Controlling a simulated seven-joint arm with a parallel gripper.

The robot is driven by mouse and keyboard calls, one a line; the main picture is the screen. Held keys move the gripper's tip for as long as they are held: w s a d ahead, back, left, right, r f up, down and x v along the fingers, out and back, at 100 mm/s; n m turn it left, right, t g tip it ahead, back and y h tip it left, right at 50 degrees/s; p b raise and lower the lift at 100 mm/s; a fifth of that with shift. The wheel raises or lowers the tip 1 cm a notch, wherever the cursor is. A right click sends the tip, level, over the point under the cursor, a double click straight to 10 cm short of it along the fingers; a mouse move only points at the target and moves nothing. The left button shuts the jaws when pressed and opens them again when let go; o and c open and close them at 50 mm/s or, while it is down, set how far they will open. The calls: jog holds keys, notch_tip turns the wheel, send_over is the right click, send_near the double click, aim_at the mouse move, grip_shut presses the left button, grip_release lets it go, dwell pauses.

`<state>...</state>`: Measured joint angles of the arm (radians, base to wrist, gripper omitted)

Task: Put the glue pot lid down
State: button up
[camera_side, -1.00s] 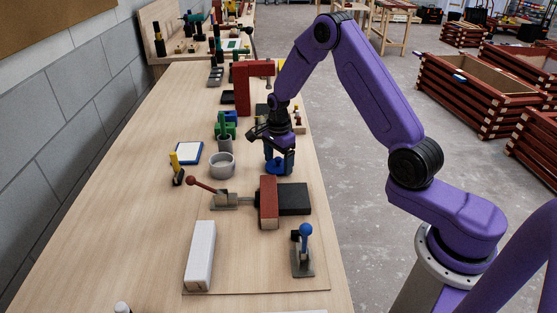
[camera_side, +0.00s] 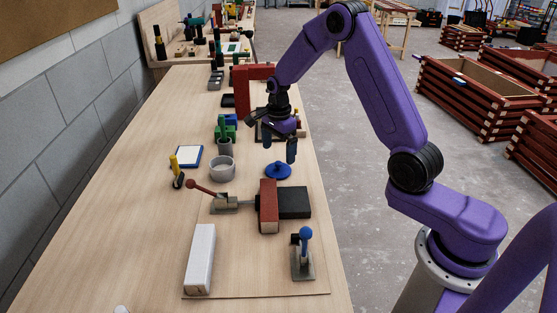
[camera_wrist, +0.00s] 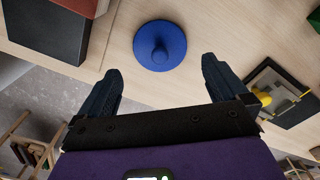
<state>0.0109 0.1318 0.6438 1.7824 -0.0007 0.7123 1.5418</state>
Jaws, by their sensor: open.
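The blue round glue pot lid (camera_side: 278,170), with a knob on top, lies flat on the bench, right of the open grey pot (camera_side: 222,168). In the wrist view the lid (camera_wrist: 160,45) is just beyond my fingertips, knob facing the camera. My gripper (camera_side: 279,150) is above the lid, fingers apart and empty; a gap shows between fingertips and lid. The open fingers also show in the wrist view (camera_wrist: 160,78).
A red-handled toggle clamp (camera_side: 215,195), red block (camera_side: 268,205) and dark block (camera_side: 294,202) stand in front of the lid. A white bar (camera_side: 200,258) and blue-knobbed clamp (camera_side: 303,254) are nearer. The bench (camera_side: 120,215) is clear at left.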

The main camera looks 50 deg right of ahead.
aim_at(278, 162)
notch_tip(278, 162, up, 6)
jog(key=s+a+r+n, duration=0.5)
jog(key=s+a+n, duration=0.8)
jog(key=n, duration=0.2)
jog(key=s+d+n, duration=0.2)
jog(key=s+n, duration=1.4)
jog(key=s, duration=0.7)
jog(key=shift+r+n, duration=0.4)
jog(key=shift+r, duration=0.05)
